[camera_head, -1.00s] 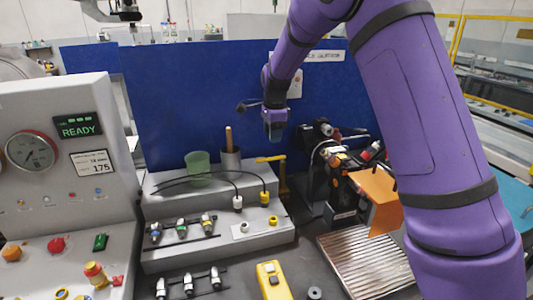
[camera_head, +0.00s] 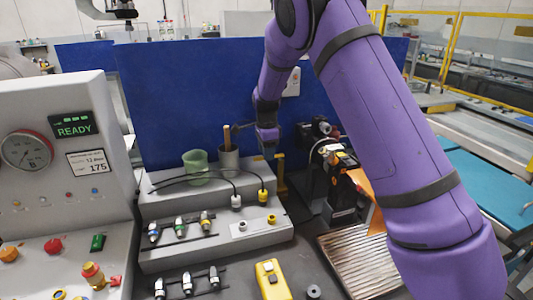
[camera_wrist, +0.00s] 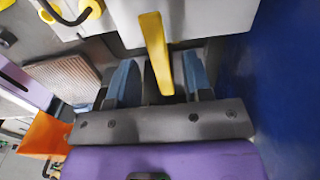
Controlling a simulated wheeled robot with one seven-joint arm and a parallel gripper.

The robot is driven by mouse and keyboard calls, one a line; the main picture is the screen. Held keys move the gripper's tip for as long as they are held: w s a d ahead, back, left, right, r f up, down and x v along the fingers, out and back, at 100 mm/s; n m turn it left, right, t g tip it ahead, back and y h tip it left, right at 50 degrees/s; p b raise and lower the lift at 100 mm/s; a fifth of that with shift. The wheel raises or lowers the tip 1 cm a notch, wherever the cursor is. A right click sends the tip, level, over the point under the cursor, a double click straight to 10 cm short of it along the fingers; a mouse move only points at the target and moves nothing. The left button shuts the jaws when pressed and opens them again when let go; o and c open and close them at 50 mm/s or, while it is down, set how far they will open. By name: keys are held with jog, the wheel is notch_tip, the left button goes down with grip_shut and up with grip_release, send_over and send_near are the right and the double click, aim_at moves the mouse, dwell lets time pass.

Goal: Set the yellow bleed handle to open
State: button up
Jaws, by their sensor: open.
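The yellow bleed handle (camera_wrist: 154,50) shows in the wrist view as a flat bar. Its end lies in the gap between the two blue fingers of my gripper (camera_wrist: 159,68), with space visible on both sides. My gripper is open and holds nothing. How deep the bar sits between the fingers I cannot tell.
The grey stand (camera_head: 160,262) carries cables, connectors, a green cup (camera_head: 196,168) and a grey holder (camera_head: 228,160). A blue panel (camera_head: 180,95) stands close behind. Black machinery with an orange plate (camera_head: 362,186) and a ribbed metal tray (camera_head: 350,265) are to the right.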

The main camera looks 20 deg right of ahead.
jog(key=shift+f, duration=0.45)
grip_shut()
jog(key=shift+s+n, duration=0.2)
jog(key=shift+n, duration=0.2)
grip_release()
